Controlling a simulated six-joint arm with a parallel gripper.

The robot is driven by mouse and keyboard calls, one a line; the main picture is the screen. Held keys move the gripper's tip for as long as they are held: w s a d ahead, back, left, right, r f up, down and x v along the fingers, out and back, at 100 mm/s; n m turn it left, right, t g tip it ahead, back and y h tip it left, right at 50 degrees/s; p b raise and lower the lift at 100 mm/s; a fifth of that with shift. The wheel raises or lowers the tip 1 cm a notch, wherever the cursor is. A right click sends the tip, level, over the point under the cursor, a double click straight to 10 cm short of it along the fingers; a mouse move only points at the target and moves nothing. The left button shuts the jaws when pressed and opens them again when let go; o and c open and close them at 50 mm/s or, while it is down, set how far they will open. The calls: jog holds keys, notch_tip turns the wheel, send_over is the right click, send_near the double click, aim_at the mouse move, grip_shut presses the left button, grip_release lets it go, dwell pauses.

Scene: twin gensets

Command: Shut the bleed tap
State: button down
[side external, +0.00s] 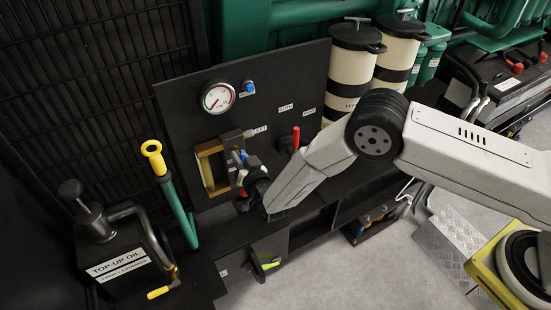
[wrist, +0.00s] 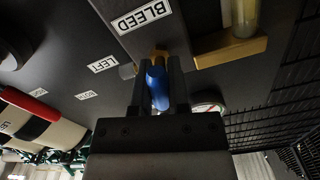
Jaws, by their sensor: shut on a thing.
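The bleed tap shows in the wrist view as a blue lever (wrist: 158,84) on a small brass body (wrist: 160,55), beside the white BLEED label (wrist: 136,14). My gripper (wrist: 159,90) has its two dark fingers on either side of the blue lever and is shut on it. In the side view my gripper (side external: 240,162) is at the black panel, just right of the brass-framed sight glass (side external: 203,168). A little blue of the lever shows there; the rest of the tap is hidden by the gripper.
The black panel (side external: 180,112) also carries a round gauge (side external: 217,97), a blue knob (side external: 249,87) and a red lever (side external: 296,138) near LEFT, BOTH and RIGHT labels. Cream-and-black canisters (side external: 352,65) stand behind my arm. A top-up oil can (side external: 115,262) and yellow-topped green handle (side external: 178,205) are left.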

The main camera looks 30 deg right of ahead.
jog(key=m, duration=0.5)
jog(key=shift+f+m, duration=0.1)
jog(key=shift+m, duration=0.2)
jog(key=m, duration=0.9)
jog(key=shift+m, duration=0.4)
jog(key=m, duration=0.4)
jog(key=shift+m, duration=0.4)
jog(key=shift+c, duration=2.2)
grip_release()
jog(key=shift+s, duration=0.2)
jog(key=s, duration=0.7)
jog(key=shift+s, duration=0.25)
